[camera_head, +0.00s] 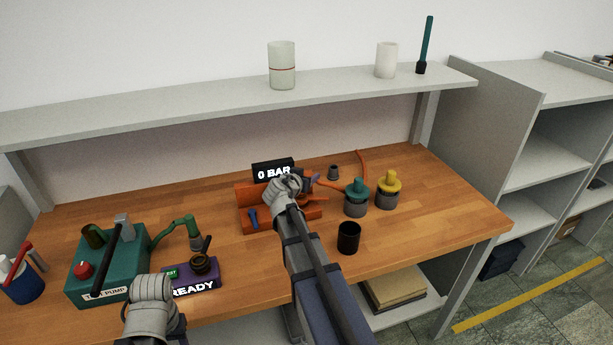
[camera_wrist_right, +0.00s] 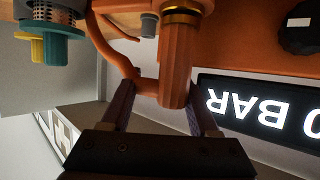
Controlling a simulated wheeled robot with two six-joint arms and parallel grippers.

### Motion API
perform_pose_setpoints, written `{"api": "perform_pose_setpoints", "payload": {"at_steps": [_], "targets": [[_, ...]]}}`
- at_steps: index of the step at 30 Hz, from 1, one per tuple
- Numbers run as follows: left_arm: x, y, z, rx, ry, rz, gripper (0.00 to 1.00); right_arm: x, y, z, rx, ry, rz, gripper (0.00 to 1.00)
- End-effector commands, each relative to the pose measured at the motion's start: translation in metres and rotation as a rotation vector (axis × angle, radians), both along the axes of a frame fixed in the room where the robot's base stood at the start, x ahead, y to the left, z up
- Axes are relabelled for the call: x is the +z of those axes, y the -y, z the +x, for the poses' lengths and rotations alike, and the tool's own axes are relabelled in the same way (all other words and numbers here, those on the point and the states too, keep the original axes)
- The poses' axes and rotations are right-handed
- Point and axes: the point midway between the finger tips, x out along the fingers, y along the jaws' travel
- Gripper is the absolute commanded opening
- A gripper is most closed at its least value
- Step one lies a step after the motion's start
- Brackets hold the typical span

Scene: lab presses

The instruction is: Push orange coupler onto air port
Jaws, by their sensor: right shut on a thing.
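The orange coupler (camera_wrist_right: 176,62) is a ribbed orange cylinder between the two fingers of my right gripper (camera_wrist_right: 160,112), which is shut on it. A brass-coloured ring (camera_wrist_right: 183,14) shows at the coupler's far end, against an orange body. I cannot tell whether the coupler is seated on the air port. In the head view my right gripper (camera_head: 312,181) is at the orange press station (camera_head: 252,224), and my own wrist largely hides the coupler there. Of my left arm, only a grey wrist part shows at the lower left; its fingers do not show.
A black display (camera_head: 273,170) reads 0 BAR behind the station. Teal-topped (camera_head: 356,193) and yellow-topped (camera_head: 388,184) pots and a black cup (camera_head: 349,238) stand to the right. A teal pump (camera_head: 108,265) and a purple READY box (camera_head: 195,278) stand left. The right table end is clear.

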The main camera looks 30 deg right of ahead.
Motion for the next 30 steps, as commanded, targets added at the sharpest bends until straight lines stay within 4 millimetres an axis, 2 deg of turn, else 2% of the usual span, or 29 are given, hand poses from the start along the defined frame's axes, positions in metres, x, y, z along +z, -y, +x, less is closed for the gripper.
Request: {"api": "perform_pose_setpoints", "payload": {"at_steps": [3,4,12,13,30], "targets": [[-0.0041,0.0,0.0,0.0,0.0,0.0,0.5,-0.004,-0.0001,0.0,0.0,0.0,0.0,0.0],[-0.003,0.0,0.0,0.0,0.0,0.0,0.5,-0.003,0.0,0.0001,0.0,0.0,0.0,0.64],[-0.0025,-0.0001,0.0,0.0,0.0,0.0,0.5,-0.0025,-0.0002,0.0002,0.001,0.0,0.0,0.94],[-0.0025,0.0,-0.0001,0.0,0.0,0.0,0.5,-0.0025,-0.0003,0.0003,0.001,0.0,0.0,0.96],[0.0007,0.0,0.0,0.0,0.0,0.0,0.5,0.0011,-0.0062,-0.0019,0.006,0.002,0.001,0.96]]}}
